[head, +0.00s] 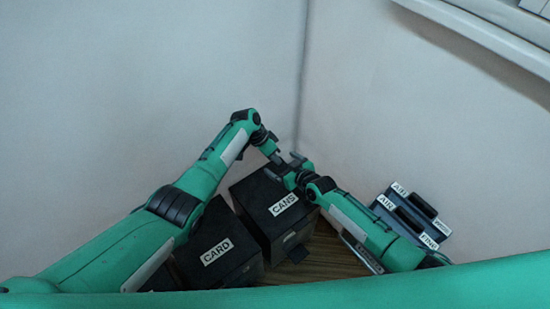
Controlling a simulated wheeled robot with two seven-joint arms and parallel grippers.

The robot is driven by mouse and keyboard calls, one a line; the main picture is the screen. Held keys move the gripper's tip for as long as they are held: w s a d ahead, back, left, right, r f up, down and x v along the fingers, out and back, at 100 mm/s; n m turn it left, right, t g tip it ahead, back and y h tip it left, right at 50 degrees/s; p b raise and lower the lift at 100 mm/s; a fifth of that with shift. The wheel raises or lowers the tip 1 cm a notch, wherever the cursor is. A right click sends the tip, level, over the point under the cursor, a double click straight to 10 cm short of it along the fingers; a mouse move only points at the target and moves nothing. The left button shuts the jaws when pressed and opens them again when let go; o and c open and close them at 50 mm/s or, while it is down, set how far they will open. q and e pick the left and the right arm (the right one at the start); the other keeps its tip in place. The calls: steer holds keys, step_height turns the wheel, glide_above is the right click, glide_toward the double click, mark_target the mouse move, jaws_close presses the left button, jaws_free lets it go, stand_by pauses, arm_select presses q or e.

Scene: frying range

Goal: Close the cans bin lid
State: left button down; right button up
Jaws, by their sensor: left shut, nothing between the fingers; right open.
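The cans bin (257,210) is a black box with a white "CANS" label on its front and a dark tab low on that front. It stands near the wall corner. My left gripper (280,158) is shut and empty above the bin's back part. My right gripper (283,166) is open, over the bin's top, close beside the left one. I cannot tell whether either touches the bin. The grippers and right arm hide part of the bin's top, and the lid's position is not clear in this dark view.
A black card bin (218,262) with a "CARD" label stands to the left, partly behind my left arm. Dark labelled boxes (413,213) stand at the right, beyond my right arm. Pale walls meet behind the bins. A little brown wooden floor (325,262) shows in front.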

steer(key=v, duration=1)
steer(key=s+d+f+g+h, duration=0.2)
steer(key=s+d+f, duration=0.1)
steer(key=s+f, duration=0.65)
steer(key=s+d+f+g+h, duration=0.1)
steer(key=s+d+f, duration=0.2)
steer(key=s+f, duration=0.65)
steer(key=s+d+f+g+h, duration=0.25)
steer(key=s+f, duration=0.35)
steer(key=f, duration=0.7)
arm_select(q)
steer(key=shift+s+d+f+p, duration=0.35)
steer(key=shift+s+d+p, duration=0.05)
steer(key=shift+s, duration=0.15)
arm_select(e)
steer(key=s+d+f+m+g, duration=0.1)
steer(key=s+f, duration=0.2)
steer(key=s, duration=0.4)
steer(key=s+d+f+m+g+h, duration=0.1)
steer(key=s+d+f+m+g, duration=0.1)
steer(key=s, duration=0.6)
steer(key=s+d+f+m+g+h, duration=0.1)
steer(key=s+f, duration=0.3)
steer(key=s, duration=0.4)
steer(key=shift+s+d+f+g, duration=0.2)
steer(key=shift+d+g, duration=0.15)
steer(key=shift+d, duration=0.3)
